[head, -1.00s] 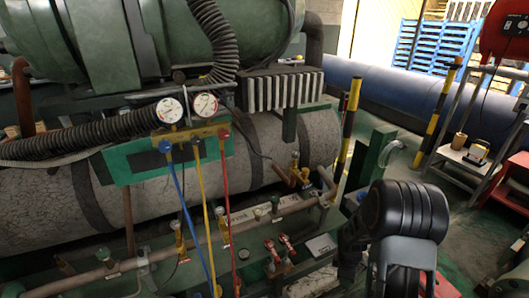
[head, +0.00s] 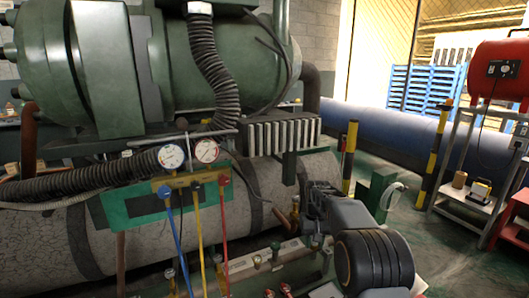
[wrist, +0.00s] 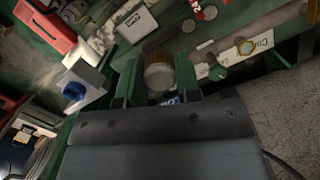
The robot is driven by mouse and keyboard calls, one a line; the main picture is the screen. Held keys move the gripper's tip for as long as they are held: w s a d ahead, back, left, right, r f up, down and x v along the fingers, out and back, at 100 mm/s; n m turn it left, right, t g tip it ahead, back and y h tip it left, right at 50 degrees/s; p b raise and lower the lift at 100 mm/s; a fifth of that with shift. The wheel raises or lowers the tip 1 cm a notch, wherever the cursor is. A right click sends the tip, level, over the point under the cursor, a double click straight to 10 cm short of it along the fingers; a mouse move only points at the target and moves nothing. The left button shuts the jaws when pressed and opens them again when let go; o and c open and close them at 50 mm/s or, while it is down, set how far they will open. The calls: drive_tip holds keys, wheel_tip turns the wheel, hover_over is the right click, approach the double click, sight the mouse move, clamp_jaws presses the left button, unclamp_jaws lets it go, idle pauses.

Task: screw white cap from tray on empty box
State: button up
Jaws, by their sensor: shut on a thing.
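My gripper (wrist: 158,66) is in the wrist view, its two green-edged fingers closed on the sides of a pale round cap (wrist: 158,76) with a yellowish rim. The held cap looks like the white cap. It sits above the dark green floor or panel, apart from the labelled fittings to its right. In the head view my arm's dark wrist hides the gripper and the cap. A white square box or tray (wrist: 135,21) with a small dark label lies beyond the fingers; I cannot tell whether it is the tray or the empty box.
A white unit with a blue knob (wrist: 75,90) and a red case (wrist: 43,24) lie to the left. A pipe with labelled fittings (wrist: 246,46) runs at right. Gauges with blue, yellow and red hoses (head: 190,153) hang before the large cylinder. A yellow-black post (head: 349,155) stands behind.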

drive_tip(key=shift+s+d+f+p, duration=0.15)
drive_tip(key=shift+s+p, duration=0.4)
drive_tip(key=shift+p, duration=0.65)
drive_tip(key=shift+s+f+p, duration=0.2)
drive_tip(key=shift+s+p, duration=0.35)
drive_tip(key=shift+p, duration=0.6)
drive_tip(key=s+f+p, duration=0.2)
drive_tip(key=s+p, duration=1)
drive_tip(key=shift+p, duration=0.3)
